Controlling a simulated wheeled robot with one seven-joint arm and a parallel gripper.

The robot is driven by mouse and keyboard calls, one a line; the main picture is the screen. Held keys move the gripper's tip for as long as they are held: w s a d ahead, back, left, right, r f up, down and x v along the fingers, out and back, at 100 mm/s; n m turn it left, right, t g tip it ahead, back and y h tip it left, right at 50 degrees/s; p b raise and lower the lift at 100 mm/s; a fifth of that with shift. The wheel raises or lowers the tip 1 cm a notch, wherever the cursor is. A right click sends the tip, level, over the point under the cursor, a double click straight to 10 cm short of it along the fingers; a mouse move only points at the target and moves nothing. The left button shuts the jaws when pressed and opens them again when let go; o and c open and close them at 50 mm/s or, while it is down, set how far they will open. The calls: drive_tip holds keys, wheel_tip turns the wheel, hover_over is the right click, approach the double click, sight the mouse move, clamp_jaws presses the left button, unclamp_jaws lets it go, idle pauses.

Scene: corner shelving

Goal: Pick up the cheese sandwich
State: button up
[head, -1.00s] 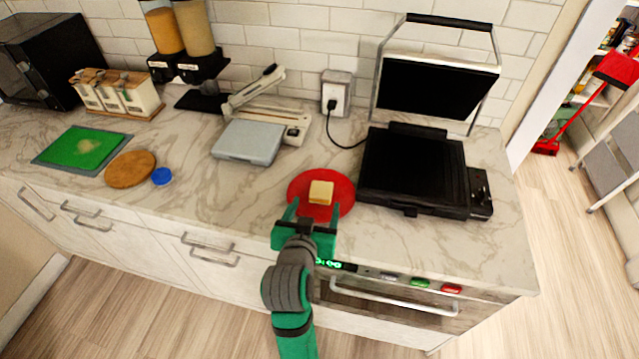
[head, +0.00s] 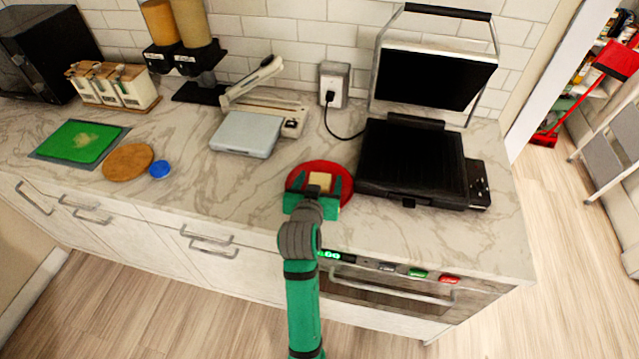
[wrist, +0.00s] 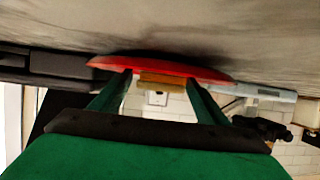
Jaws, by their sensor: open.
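The cheese sandwich (head: 321,181) is a small pale yellow block on a red plate (head: 344,200) near the counter's front edge. In the wrist view the sandwich (wrist: 168,82) shows as a tan strip against the red plate (wrist: 160,66), between the two green fingers. My gripper (head: 319,186) is over the plate with its fingers open, one on each side of the sandwich. I cannot tell whether either finger touches it. The gripper hides the sandwich's near side in the head view.
An open black panini press (head: 410,165) stands just right of the plate. A grey scale (head: 246,134) and a sealer-like device (head: 290,122) are behind left. A round wooden board (head: 128,163), a blue lid (head: 159,169) and a green board (head: 80,141) lie far left. Counter left of the plate is clear.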

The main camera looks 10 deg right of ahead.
drive_tip(key=shift+c, duration=0.4)
drive_tip(key=c, duration=1.1)
